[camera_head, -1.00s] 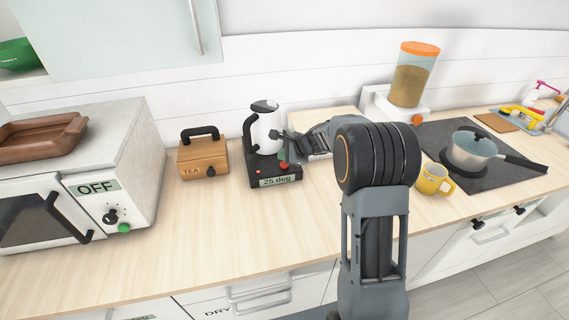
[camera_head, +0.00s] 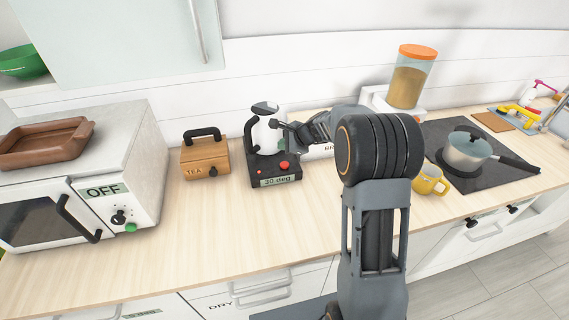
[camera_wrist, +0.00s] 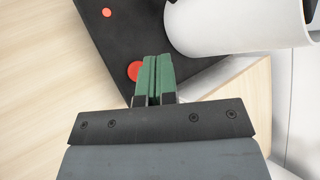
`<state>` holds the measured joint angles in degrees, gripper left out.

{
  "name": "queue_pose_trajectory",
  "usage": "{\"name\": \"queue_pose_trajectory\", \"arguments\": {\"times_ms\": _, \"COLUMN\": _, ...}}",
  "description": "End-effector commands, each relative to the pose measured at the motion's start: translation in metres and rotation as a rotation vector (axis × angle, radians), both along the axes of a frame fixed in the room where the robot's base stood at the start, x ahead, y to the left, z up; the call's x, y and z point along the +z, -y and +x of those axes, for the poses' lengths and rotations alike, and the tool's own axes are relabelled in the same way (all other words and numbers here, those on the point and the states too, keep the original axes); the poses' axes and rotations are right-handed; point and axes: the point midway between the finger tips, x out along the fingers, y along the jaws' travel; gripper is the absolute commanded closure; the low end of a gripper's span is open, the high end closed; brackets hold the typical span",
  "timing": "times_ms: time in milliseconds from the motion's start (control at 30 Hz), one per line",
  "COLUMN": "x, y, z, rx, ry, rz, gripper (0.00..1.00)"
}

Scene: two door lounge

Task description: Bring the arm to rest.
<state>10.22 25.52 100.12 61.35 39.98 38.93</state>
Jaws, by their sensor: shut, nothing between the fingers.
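My arm reaches over the counter from the right in the head view. My gripper (camera_wrist: 152,77) is shut and empty, its green fingertips side by side over the black kettle base. In the head view the fingers are largely hidden by the kettle and my wrist. The white kettle (camera_head: 268,136) stands on its black base (camera_head: 274,170), whose display reads 30 deg. The red button on the base (camera_wrist: 135,71) shows just beyond and left of the fingertips in the wrist view. I cannot tell whether the fingers touch the base.
A wooden tea box (camera_head: 205,158) stands left of the kettle, and a microwave (camera_head: 131,170) further left. A yellow mug (camera_head: 428,181), a pot (camera_head: 466,150) and a dispenser with an orange lid (camera_head: 410,80) are right of my arm. The front counter is clear.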

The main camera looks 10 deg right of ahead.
Motion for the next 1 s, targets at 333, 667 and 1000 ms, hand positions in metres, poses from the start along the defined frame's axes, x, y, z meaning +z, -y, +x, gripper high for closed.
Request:
{"name": "queue_pose_trajectory", "arguments": {"times_ms": 333, "x": 0.000, "y": 0.000, "z": 0.000, "rx": 0.000, "ry": 0.000, "rz": 0.000, "gripper": 1.00}}
{"name": "queue_pose_trajectory", "arguments": {"times_ms": 667, "x": -0.017, "y": -0.001, "z": -0.017, "rx": 0.167, "ry": 0.013, "rz": -0.114, "gripper": 1.00}}
{"name": "queue_pose_trajectory", "arguments": {"times_ms": 1000, "x": -0.004, "y": -0.004, "z": -0.161, "rx": 0.890, "ry": 0.046, "rz": -0.585, "gripper": 1.00}}
